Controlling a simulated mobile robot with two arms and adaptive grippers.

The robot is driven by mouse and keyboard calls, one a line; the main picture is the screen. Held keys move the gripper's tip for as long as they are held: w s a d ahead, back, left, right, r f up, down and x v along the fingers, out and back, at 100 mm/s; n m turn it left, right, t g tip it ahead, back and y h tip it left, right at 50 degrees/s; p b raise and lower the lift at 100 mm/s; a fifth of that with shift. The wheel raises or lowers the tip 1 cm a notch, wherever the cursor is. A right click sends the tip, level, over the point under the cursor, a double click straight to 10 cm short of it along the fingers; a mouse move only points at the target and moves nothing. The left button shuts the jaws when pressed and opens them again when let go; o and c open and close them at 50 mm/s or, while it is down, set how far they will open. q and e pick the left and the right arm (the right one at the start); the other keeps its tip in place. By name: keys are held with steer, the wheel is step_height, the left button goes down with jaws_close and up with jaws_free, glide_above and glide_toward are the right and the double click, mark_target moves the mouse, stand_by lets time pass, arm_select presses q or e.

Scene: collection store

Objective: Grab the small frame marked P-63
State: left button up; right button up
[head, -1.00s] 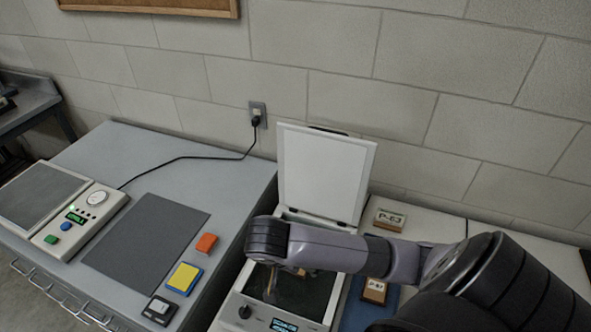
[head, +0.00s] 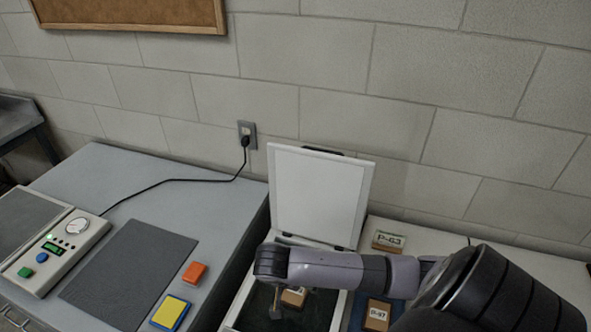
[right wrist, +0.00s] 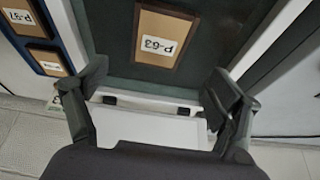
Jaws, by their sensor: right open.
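The small frame marked P-63 (right wrist: 158,40) lies on the dark glass of the open scanner. Its wooden border and white label show upside down in the right wrist view. In the head view the frame (head: 294,298) is partly covered by my right arm. My right gripper (right wrist: 157,75) is open and empty, its fingers spread wider than the frame. The frame lies beyond the fingertips, apart from them. In the head view the right gripper (head: 276,302) points down over the glass, mostly hidden behind its wrist. My left gripper is not in view.
The raised scanner lid (head: 318,195) stands behind the glass. A frame marked P-97 (head: 377,314) lies on a blue tray to the right. A P-63 sign (head: 390,240) stands behind. A dark mat (head: 130,280), orange block (head: 194,273) and yellow-blue block (head: 170,312) lie left.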

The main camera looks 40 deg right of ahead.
mark_target(294, 293)
steer(key=shift+d+f, duration=0.15)
steer(key=shift+f, duration=0.15)
steer(key=f, duration=0.1)
steer(key=f+p, duration=0.1)
steer(key=f, duration=0.2)
steer(key=shift+d+f, duration=0.35)
steer(key=shift+f, duration=0.05)
steer(key=shift+d+f, duration=0.15)
steer(key=shift+f, duration=0.2)
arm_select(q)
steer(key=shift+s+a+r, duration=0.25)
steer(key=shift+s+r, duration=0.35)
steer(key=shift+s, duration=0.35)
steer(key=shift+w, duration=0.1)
arm_select(e)
steer(key=c, duration=0.4)
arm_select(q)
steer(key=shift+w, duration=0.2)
arm_select(e)
steer(key=c, duration=1.2)
